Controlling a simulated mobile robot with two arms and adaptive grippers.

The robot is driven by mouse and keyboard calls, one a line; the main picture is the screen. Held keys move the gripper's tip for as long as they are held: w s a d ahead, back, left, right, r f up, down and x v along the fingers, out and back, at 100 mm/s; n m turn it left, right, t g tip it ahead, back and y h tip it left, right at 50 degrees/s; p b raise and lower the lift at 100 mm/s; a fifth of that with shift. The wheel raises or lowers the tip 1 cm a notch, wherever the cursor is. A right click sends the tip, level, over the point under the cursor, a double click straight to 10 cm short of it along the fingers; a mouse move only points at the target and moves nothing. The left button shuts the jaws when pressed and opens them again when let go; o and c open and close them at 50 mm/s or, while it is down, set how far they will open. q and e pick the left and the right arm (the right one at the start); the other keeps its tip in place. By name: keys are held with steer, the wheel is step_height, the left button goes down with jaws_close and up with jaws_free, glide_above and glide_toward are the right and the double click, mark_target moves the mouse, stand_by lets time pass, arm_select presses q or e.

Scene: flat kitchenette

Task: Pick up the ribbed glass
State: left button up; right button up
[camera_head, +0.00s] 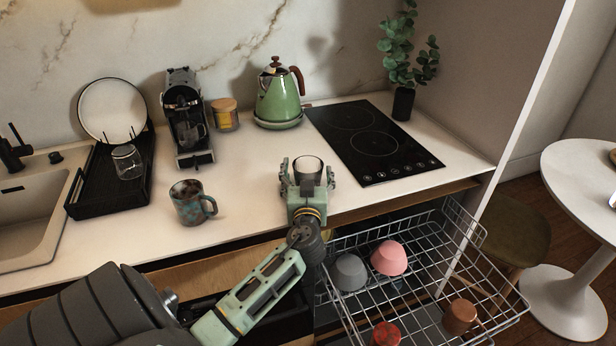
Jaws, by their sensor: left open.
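A small clear glass (308,166) stands upright on the white counter near its front edge, left of the cooktop. My left gripper (307,177) is open, with one finger on each side of this glass. The gripper's body hides the lower part of the glass, and I cannot tell whether the fingers touch it. Ribs on it are too small to make out. Another clear glass (127,162) sits in the black dish rack (84,208) at the left. My right gripper is not in view.
A patterned mug (190,203) stands on the counter left of my gripper. A green kettle (279,98), a candle jar (225,115) and a coffee machine (185,118) stand behind. An open dishwasher basket (405,228) with bowls and cups lies below, right of my arm.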

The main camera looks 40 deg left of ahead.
arm_select(q)
steer(key=c, duration=1.3)
steer(key=shift+c, duration=0.6)
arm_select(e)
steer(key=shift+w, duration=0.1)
arm_select(q)
steer(key=shift+r, duration=0.1)
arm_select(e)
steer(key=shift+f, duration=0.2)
